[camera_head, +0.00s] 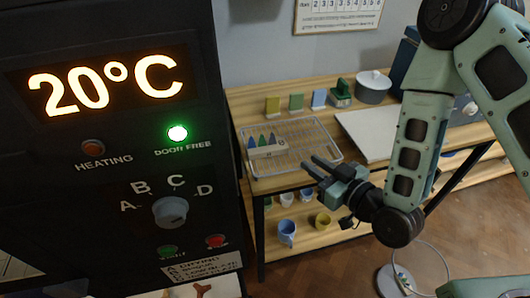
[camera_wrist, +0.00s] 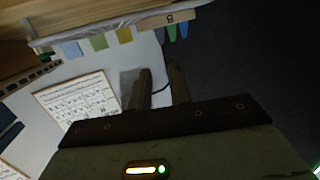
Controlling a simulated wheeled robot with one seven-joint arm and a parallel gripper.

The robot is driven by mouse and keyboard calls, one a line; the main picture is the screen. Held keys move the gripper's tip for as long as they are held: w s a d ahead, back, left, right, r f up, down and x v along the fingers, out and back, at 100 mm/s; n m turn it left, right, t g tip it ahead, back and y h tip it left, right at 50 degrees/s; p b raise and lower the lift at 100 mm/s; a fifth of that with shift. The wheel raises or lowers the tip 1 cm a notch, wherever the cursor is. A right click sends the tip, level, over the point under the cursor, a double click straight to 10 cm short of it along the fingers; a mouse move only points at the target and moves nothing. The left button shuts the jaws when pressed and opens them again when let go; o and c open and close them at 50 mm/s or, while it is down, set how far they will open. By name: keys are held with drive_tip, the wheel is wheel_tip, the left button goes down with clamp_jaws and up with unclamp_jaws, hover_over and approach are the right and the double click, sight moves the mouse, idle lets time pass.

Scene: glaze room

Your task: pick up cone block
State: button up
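The cone block (camera_head: 268,153) is a pale block with blue and green pointed cones standing in it. It sits on a white wire rack (camera_head: 318,160) on the wooden table. In the wrist view, which is turned over, the cone block (camera_wrist: 153,22) shows at the top edge with a letter B on its face and its cones pointing down the picture. My gripper (camera_head: 316,167) is open and empty, to the right of and nearer than the block, by the rack's front right corner. Its two fingers (camera_wrist: 160,72) are apart in the wrist view, clear of the block.
A dark kiln panel (camera_head: 120,130) reading 20°C fills the left. Coloured tiles (camera_head: 296,102), a grey pot (camera_head: 373,88) and a white board (camera_head: 368,132) are on the table (camera_head: 290,182). Cups (camera_head: 287,232) stand on the shelf below.

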drive_tip(key=b+x, duration=0.2)
drive_tip(key=p, duration=0.2)
approach(273, 136)
drive_tip(key=shift+x, duration=0.95)
drive_tip(key=p+x, duration=0.2)
drive_tip(key=x, duration=0.3)
drive_tip(key=shift+w+p, duration=0.1)
drive_tip(key=shift+p, duration=0.25)
drive_tip(key=shift+w+a+f, duration=0.15)
drive_tip(key=shift+w+a, duration=0.2)
clamp_jaws()
